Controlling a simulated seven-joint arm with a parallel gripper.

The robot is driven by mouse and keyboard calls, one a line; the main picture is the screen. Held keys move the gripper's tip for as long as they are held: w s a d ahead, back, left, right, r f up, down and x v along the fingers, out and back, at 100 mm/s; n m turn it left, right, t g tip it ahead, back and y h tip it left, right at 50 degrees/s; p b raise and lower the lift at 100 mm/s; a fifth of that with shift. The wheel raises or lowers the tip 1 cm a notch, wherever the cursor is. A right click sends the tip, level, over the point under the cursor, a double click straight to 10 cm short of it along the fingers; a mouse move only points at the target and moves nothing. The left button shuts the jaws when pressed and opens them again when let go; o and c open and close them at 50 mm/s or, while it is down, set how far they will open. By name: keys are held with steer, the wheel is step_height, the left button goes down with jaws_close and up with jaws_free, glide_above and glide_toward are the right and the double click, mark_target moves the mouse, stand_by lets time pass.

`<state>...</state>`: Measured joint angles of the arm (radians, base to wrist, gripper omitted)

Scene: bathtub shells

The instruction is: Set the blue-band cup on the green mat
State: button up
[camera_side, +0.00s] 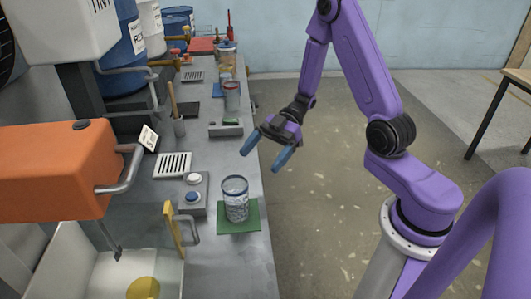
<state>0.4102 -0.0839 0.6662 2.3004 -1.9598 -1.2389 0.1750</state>
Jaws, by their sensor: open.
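A clear, patterned cup with a blue band (235,203) at its rim stands upright on the green mat (249,227), near the front right of the counter. The mat's edges show around the cup's base. My gripper (265,155) is open and empty, with its two blue fingers spread. In the side view it appears above and behind the cup, by the counter's right edge, apart from the cup.
A red-band cup (232,97) stands farther back on the counter (226,154). A box with two round buttons (193,194) is left of the blue-band cup. An orange machine (60,170) and a white basin (85,270) fill the left.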

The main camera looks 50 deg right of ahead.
steer(key=w+a+r+m+t+h, duration=0.35)
steer(key=w+t+h, duration=0.2)
steer(key=h, duration=0.35)
steer(key=s+d+r+m+g+h, duration=0.1)
steer(key=s+r+g+h, duration=0.1)
steer(key=s, duration=1.1)
steer(key=s+d+r+m+g+h, duration=0.1)
steer(key=s+r+g+h, duration=0.1)
steer(key=s, duration=1.2)
steer(key=shift+s+d+g, duration=0.2)
steer(key=shift+g, duration=0.45)
